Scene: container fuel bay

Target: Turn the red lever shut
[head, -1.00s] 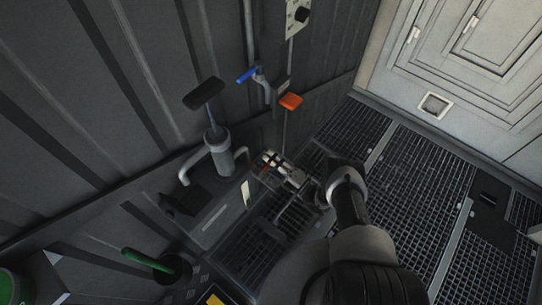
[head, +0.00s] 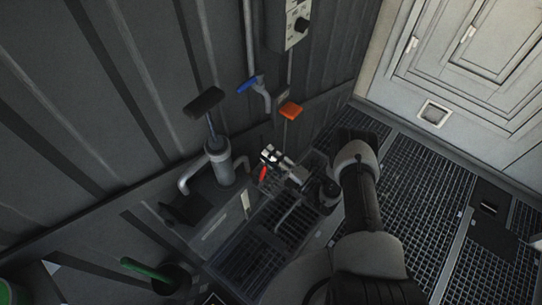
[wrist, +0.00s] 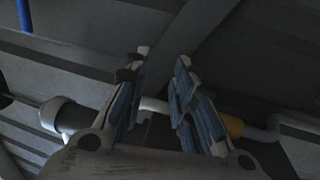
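The red lever (head: 263,174) shows in the head view as a short red bar, low against the grey wall beside the pump. My gripper (head: 268,157) is just above and beside it; I cannot tell whether they touch. In the wrist view my gripper (wrist: 161,58) has its two fingers apart, with nothing seen between them but the dim background. The red lever cannot be made out in the wrist view. Part of the lever and its mount is hard to see around my gripper in the head view.
A hand pump (head: 218,160) with a dark T-handle stands left of my gripper. A blue lever (head: 250,84) on a pipe and an orange handle (head: 291,110) are above. A green handle (head: 146,269) is lower left. Grated floor (head: 425,200) lies open to the right.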

